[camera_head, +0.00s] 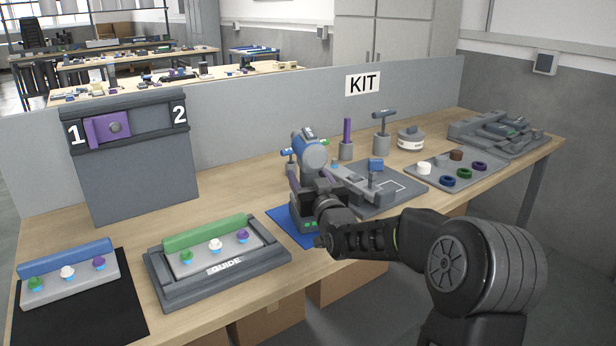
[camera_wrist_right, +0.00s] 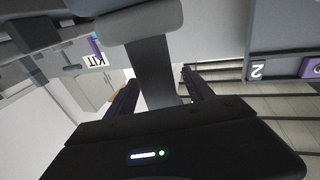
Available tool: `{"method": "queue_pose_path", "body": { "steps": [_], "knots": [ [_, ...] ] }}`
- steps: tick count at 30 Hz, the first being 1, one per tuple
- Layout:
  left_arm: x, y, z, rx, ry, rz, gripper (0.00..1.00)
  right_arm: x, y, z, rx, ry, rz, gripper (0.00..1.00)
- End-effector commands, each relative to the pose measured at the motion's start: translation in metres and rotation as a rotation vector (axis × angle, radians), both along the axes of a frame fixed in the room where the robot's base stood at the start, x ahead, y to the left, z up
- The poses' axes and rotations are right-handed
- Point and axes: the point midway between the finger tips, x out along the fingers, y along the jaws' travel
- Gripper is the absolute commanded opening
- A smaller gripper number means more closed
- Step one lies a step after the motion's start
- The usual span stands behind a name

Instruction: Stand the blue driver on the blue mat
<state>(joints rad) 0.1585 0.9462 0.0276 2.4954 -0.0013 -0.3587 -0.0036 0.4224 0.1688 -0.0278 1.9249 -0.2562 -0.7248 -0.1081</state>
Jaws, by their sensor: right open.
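The blue driver (camera_head: 309,150) is upright in the head view, with its rounded blue and grey head on top. The blue mat (camera_head: 281,226) lies beneath it near the table's front edge, mostly covered. My right gripper (camera_head: 315,178) is open at the driver's handle, with a finger on either side. A grey stem (camera_wrist_right: 153,72), apparently the handle, stands between the fingers in the wrist view. My gripper hides much of the driver's lower part. I cannot tell whether its foot touches the mat. My left gripper is out of view.
The guide tray (camera_head: 217,262) and a black mat (camera_head: 80,305) lie to the left. A grey panel (camera_head: 140,180) with a purple slider stands behind. A grey fixture plate (camera_head: 400,196), upright tools (camera_head: 381,140) and a tray of rings (camera_head: 440,178) are close on the right.

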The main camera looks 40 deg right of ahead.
Motion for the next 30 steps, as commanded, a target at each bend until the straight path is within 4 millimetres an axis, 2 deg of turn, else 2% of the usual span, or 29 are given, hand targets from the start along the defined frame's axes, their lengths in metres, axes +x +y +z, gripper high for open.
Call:
{"method": "queue_pose_path", "body": {
  "steps": [1,8,18,21,30],
  "knots": [
    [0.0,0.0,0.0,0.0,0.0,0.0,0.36,0.0,0.0,-0.005,0.004,0.009,0.0,0.62],
    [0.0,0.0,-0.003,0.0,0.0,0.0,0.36,-0.01,0.003,-0.004,0.002,0.006,0.0,0.62],
    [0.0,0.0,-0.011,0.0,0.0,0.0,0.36,-0.06,0.019,-0.006,0.0,0.001,-0.001,0.62],
    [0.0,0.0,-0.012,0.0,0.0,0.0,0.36,-0.07,0.023,-0.007,0.0,0.001,0.0,0.62],
    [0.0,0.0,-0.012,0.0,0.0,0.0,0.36,-0.074,0.025,-0.007,0.0,0.001,0.0,0.62]
  ]
}}
